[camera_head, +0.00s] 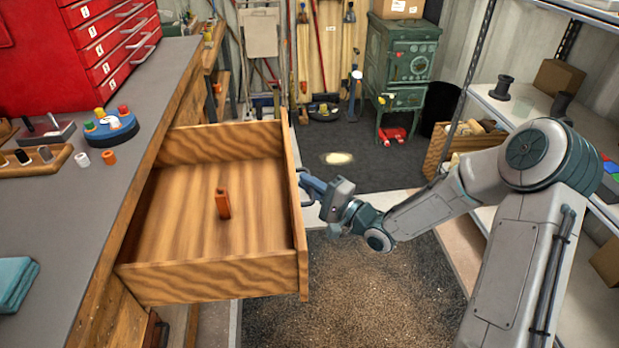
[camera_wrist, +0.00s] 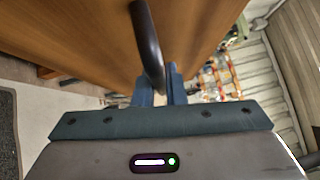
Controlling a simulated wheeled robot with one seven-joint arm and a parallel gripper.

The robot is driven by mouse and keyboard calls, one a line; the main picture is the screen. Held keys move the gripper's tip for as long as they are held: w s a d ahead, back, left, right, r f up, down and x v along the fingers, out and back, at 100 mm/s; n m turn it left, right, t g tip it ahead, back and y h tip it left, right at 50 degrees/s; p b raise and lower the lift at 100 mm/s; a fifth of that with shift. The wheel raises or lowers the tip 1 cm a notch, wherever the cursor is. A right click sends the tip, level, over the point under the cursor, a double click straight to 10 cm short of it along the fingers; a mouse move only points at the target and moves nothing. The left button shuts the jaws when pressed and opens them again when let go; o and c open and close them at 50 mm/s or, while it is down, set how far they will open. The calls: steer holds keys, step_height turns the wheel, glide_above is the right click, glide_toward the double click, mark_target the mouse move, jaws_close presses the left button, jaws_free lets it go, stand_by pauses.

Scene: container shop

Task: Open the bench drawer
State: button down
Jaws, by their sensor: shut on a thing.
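The wooden bench drawer (camera_head: 215,272) is pulled well out from the bench (camera_head: 120,115) on the left in the head view. An orange-brown object (camera_head: 223,204) stands inside it, and the rest of its floor is bare. My gripper (camera_head: 308,188) is at the drawer's front face, on its right side, shut on the drawer handle (camera_wrist: 146,45). In the wrist view the dark curved handle runs down between my blue fingers (camera_wrist: 160,88), with the drawer's wooden front (camera_wrist: 85,40) behind it.
A red tool chest (camera_head: 90,50) and small coloured items stand on the bench. A shelf rack (camera_head: 520,110) lines the right side. A green stove (camera_head: 400,60) stands at the back. The gravelly floor (camera_head: 340,290) before the drawer is clear.

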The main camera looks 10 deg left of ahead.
steer(key=shift+w+d, duration=0.1)
steer(key=shift+d, duration=0.35)
steer(key=c, duration=1.5)
jaws_free()
steer(key=shift+w, duration=0.1)
steer(key=p+v, duration=0.1)
steer(key=v, duration=1.3)
